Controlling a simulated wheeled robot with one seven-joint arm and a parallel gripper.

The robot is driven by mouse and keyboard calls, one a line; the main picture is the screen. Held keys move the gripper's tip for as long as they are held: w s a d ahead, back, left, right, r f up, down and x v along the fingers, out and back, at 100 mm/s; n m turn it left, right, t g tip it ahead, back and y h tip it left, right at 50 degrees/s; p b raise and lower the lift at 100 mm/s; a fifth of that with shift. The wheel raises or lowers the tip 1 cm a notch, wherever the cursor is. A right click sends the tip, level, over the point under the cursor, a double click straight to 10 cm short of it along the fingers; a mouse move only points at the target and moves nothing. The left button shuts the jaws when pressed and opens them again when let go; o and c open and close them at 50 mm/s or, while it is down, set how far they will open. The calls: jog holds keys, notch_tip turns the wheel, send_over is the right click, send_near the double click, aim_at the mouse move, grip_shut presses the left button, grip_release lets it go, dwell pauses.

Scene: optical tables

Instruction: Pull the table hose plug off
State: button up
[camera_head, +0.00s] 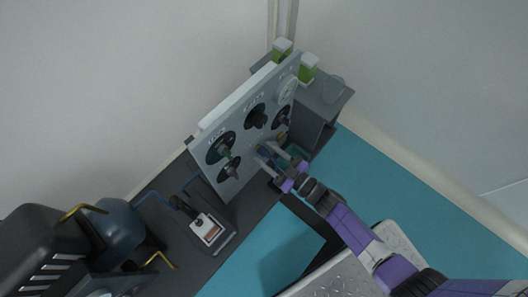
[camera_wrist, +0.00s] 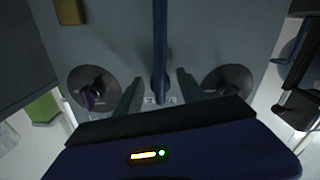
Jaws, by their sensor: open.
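A blue hose with its plug end (camera_wrist: 160,50) runs down the middle of the wrist view against a grey panel (camera_wrist: 205,25). My gripper (camera_wrist: 159,78) is open, with one finger on each side of the blue hose. Gaps show between the hose and both fingers, so neither appears to touch it. In the head view my gripper (camera_head: 266,158) is at the lower right part of the upright panel (camera_head: 242,97). A small blue part (camera_head: 262,151) shows by the fingers there. The point where the plug meets its socket is not clear.
Round dials with knobs flank the fingers: a purple knob (camera_wrist: 92,96) on the left and a dark knob (camera_wrist: 230,80) on the right. A dark tank (camera_head: 115,223) and a device with a white label (camera_head: 208,230) stand at lower left. Green-and-white boxes (camera_head: 308,69) stand behind the panel.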

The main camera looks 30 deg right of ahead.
jog(key=shift+w+a, duration=0.15)
jog(key=shift+w, duration=0.45)
grip_shut()
dwell(1.1)
